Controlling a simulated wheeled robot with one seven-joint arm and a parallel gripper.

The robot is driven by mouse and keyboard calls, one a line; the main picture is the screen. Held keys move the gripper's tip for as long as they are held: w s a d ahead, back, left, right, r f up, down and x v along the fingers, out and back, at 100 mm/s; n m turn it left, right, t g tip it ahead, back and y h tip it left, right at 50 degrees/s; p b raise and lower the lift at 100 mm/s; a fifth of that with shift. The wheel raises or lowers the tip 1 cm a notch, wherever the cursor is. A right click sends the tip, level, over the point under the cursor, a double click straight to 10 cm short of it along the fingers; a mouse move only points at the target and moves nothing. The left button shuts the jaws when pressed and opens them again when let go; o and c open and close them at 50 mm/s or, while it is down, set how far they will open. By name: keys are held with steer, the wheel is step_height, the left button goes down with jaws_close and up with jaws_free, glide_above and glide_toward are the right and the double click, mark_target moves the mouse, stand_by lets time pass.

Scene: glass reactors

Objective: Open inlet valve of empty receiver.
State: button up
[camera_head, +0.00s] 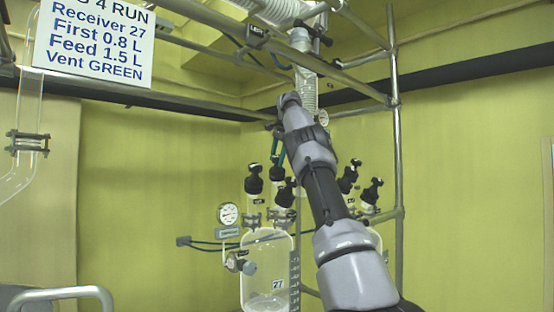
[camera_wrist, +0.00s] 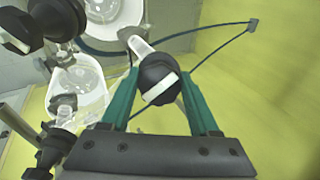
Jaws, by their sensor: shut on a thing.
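My gripper (camera_wrist: 157,85) has its two green fingers on either side of a black valve knob (camera_wrist: 151,72) with a white bar across its top, and is shut on it. The knob sits on a clear glass stem. In the head view my gripper (camera_head: 278,150) is above the left receiver (camera_head: 262,265), a clear vessel labelled 27 with a little liquid or residue low down. Black knobs stand over it, one at its left (camera_head: 253,181). A second receiver (camera_head: 374,240) is mostly hidden behind my arm; I cannot tell its contents.
A sign (camera_head: 92,40) reads Receiver 27, First 0.8 L, Feed 1.5 L, Vent GREEN. A gauge (camera_head: 228,214) is beside the left receiver. More black knobs (camera_head: 348,177) stand right of my arm. Metal frame posts (camera_head: 397,150) and a corrugated hose (camera_head: 305,75) are close to the arm.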

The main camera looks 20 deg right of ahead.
steer(key=shift+f+n, duration=0.1)
steer(key=shift+n, duration=0.4)
steer(key=o, duration=1.4)
